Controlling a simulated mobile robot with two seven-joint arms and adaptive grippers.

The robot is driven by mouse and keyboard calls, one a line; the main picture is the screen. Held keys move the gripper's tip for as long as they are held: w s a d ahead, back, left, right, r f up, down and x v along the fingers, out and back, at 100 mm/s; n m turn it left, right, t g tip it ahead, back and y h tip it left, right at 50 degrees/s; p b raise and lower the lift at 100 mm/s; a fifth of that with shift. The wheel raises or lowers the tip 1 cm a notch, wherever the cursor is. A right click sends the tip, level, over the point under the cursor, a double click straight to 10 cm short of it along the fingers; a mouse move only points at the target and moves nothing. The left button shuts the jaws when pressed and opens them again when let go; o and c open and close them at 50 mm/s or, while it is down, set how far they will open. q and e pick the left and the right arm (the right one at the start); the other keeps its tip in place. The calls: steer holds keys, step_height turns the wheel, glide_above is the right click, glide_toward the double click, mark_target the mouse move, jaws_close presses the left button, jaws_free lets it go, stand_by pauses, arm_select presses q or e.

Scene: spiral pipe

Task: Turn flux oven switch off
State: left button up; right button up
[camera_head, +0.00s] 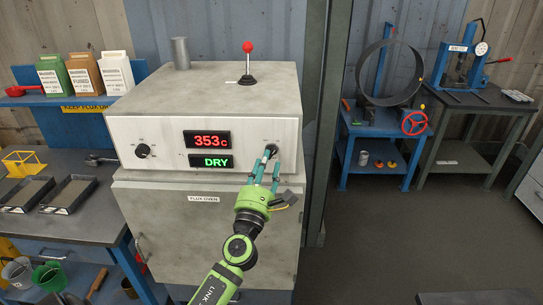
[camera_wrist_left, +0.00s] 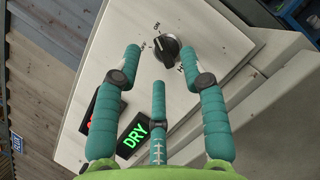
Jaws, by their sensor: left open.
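The flux oven (camera_head: 206,207) is a grey box labelled "FLUX OVEN", with a white control panel. A black knob (camera_wrist_left: 167,47) sits on the panel's right side and has small labels around it; it also shows, partly covered by my fingers, in the head view (camera_head: 271,150). My left gripper (camera_head: 266,165), with teal fingers, is open in front of this knob. In the left wrist view the gripper (camera_wrist_left: 165,66) has fingers left and right of the knob and a third below. I cannot tell whether any finger touches it. My right gripper is not in view.
A second black knob (camera_head: 143,151) is on the panel's left. The red display (camera_head: 208,139) reads 353c and the green one (camera_head: 211,161) DRY. A red-tipped lever (camera_head: 248,62) and metal cup (camera_head: 180,53) stand on the oven. A blue workbench (camera_head: 82,222) is at left.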

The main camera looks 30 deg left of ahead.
mark_target(272, 152)
arm_select(q)
steer(key=shift+x, duration=1.1)
jaws_close()
